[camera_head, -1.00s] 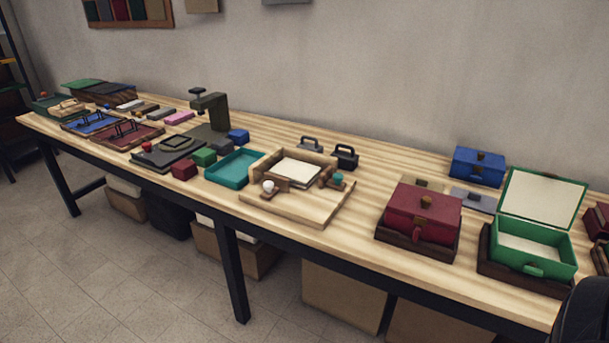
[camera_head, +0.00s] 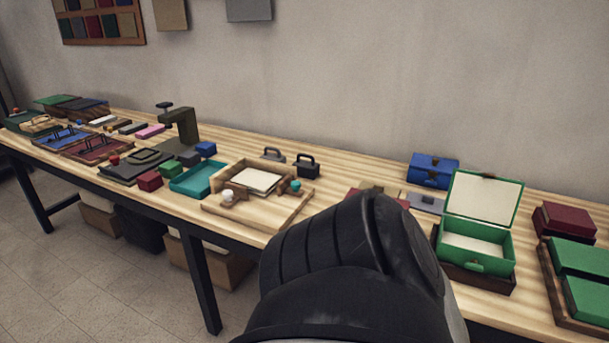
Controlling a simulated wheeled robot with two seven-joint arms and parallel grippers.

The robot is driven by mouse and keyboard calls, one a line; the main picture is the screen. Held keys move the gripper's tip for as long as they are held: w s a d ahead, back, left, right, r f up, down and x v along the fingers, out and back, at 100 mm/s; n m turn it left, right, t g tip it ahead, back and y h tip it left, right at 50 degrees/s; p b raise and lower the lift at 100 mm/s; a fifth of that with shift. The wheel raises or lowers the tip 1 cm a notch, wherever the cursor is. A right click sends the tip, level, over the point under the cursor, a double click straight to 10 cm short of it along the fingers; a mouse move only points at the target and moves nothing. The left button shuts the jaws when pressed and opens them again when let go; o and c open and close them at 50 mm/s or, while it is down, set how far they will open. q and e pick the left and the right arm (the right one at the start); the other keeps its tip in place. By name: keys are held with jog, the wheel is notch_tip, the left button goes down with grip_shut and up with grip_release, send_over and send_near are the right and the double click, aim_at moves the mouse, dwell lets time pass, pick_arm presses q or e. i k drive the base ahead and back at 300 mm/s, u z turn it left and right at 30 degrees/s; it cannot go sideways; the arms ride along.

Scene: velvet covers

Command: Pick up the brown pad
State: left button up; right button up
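No pad is plainly marked as the brown one. A small brown block (camera_head: 117,124) lies at the far left back of the table, in a row with a white, a dark and a pink pad (camera_head: 150,131). A tan flat piece (camera_head: 380,187) shows partly behind my arm, near the middle right. A large black link of one of my arms fills the lower middle and hides the red box's front. Neither gripper's fingers are in view.
The wooden table (camera_head: 340,175) runs along the wall. A teal tray (camera_head: 197,180), a wooden frame jig (camera_head: 262,180), a dark clamp stand (camera_head: 183,126) and an open green box (camera_head: 476,240) stand on it. A blue box (camera_head: 433,170) sits at the back right.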

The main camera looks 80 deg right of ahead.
aim_at(391, 192)
jog(key=k, duration=1.1)
jog(key=z, duration=0.5)
